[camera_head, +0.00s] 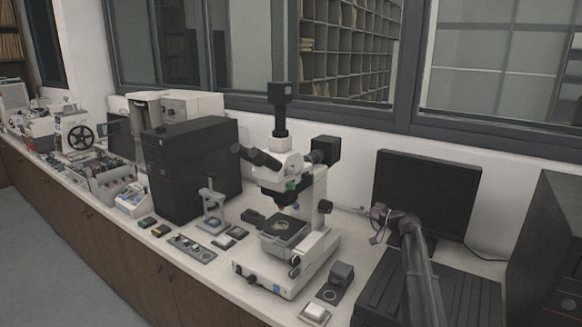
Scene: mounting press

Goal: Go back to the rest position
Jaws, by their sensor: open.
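My gripper (377,226) is at the right, in front of the dark monitor (428,190) and to the right of the white microscope (290,180). It looks small and dark at this distance; its jaws are open and nothing shows between them. My arm (418,270) rises from the bottom edge of the picture to it. The gripper appears above the bench, clear of the microscope, though its exact height is hard to tell.
A small grey press (212,205) stands on the white bench (215,262) left of the microscope, with small sample blocks around it. A black computer tower (190,165) stands behind. Dark equipment (550,250) fills the right edge. Grey floor (50,265) is free at lower left.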

